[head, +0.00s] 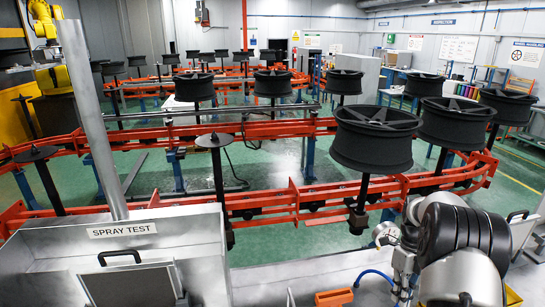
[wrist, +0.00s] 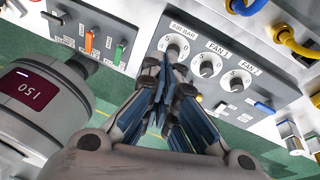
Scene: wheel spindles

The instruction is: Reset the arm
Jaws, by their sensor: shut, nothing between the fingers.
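In the wrist view my gripper (wrist: 166,68) is shut with nothing between its fingers. Its fingertips overlap the lower edge of the AIR BAR knob (wrist: 178,47) on a grey control panel (wrist: 240,38). I cannot tell whether they touch the knob. The FAN 1 knob (wrist: 210,65) and FAN 2 knob (wrist: 236,81) sit to the right. In the head view my arm (head: 465,245) is at the lower right, above the front metal bench. The gripper's fingers cannot be made out there.
A grey round unit with a red display (wrist: 35,88) stands close on the left in the wrist view. A switch panel (wrist: 95,32) and blue and yellow hoses (wrist: 290,42) are nearby. Black wheels (head: 372,138) stand on spindles along the red conveyor (head: 265,205) beyond the SPRAY TEST booth (head: 125,250).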

